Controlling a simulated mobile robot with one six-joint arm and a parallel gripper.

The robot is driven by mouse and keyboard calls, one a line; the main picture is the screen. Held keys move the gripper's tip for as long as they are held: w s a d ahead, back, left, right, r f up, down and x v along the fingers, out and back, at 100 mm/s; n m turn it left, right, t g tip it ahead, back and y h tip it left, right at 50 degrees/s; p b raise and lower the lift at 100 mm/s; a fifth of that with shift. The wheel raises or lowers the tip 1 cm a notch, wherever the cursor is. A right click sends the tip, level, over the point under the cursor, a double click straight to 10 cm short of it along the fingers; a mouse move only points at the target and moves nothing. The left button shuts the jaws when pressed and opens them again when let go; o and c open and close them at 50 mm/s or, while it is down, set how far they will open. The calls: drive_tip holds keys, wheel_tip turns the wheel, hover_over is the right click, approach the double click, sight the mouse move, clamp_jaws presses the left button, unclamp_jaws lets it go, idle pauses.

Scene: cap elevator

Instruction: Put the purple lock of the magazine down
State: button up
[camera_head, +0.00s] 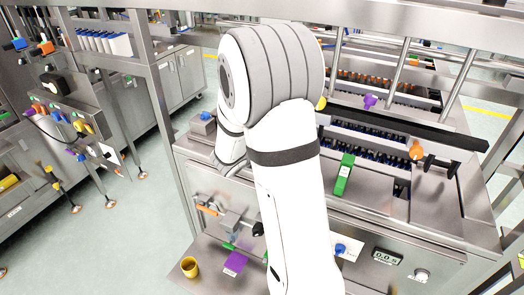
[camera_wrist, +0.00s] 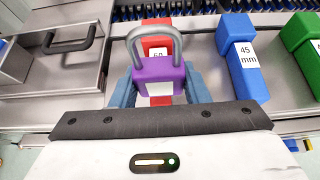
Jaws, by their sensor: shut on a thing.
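The purple lock (camera_wrist: 158,72) is a padlock with a grey shackle and a pale label, in the middle of the wrist view. My gripper (camera_wrist: 158,88) is shut on it, with a grey-blue finger on each side of its body. The shackle stands up toward the far side. A red block (camera_wrist: 156,27) with a white label marked 60 lies directly behind the lock. I cannot tell whether the lock touches the block or the steel surface. In the head view my own arm hides the gripper and the held lock.
To the right in the wrist view lie a blue block (camera_wrist: 240,58) marked 45 mm and a green block (camera_wrist: 303,40). A dark handle (camera_wrist: 72,38) on a steel plate is at the left. In the head view, a purple knob (camera_head: 370,101) and orange knob (camera_head: 416,152) stand on the machine.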

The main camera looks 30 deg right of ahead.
drive_tip(key=shift+w+f, duration=0.1)
drive_tip(key=shift+f, duration=0.35)
drive_tip(key=shift+f+b, duration=0.4)
drive_tip(key=shift+b, duration=0.15)
drive_tip(key=shift+f, duration=0.2)
drive_tip(key=o, duration=1)
drive_tip(key=shift+r, duration=0.15)
